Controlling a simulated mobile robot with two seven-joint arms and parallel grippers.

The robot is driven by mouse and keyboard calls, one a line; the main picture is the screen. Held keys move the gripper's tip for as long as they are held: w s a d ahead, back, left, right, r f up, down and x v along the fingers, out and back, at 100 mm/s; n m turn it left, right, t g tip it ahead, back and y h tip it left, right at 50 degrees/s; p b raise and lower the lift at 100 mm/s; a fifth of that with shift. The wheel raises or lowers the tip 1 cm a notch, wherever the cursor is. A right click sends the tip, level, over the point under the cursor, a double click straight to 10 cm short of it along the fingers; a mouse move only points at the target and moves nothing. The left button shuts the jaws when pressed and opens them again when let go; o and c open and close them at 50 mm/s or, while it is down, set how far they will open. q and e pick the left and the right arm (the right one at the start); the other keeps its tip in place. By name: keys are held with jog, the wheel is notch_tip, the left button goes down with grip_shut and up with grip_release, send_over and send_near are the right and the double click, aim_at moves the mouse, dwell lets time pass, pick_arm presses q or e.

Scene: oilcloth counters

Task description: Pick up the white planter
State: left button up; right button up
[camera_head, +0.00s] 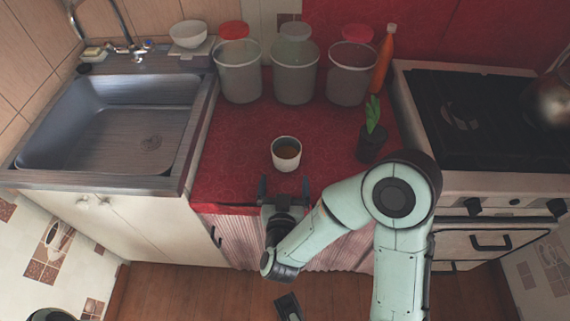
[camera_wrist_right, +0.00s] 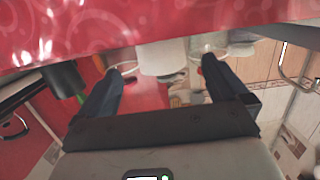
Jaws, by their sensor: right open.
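The white planter (camera_head: 286,162) is a small round pot with brown contents, upright on the red counter near its front edge. My right gripper (camera_head: 284,186) is open and empty just in front of it, at the counter's front edge. Its two dark fingers are spread apart and point toward the planter. In the right wrist view, which is upside down, the planter (camera_wrist_right: 162,58) shows between and beyond the open fingers (camera_wrist_right: 161,72). It appears apart from both fingers. My left gripper does not show.
Several lidded canisters (camera_head: 295,75) and an orange bottle (camera_head: 384,60) stand behind. A dark pot with a green plant (camera_head: 372,148) is to the right. A sink (camera_head: 120,125) lies left, a stove (camera_head: 480,120) right. The red cloth (camera_head: 235,150) left of the planter is clear.

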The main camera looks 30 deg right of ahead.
aim_at(286, 166)
jog(key=x, duration=0.2)
jog(key=shift+w+d, duration=0.25)
jog(key=shift+w, duration=0.05)
jog(key=shift+f+x, duration=0.1)
jog(key=shift+x, duration=1.25)
jog(key=shift+f+x, duration=0.15)
jog(key=shift+x, duration=1.25)
jog(key=c, duration=0.9)
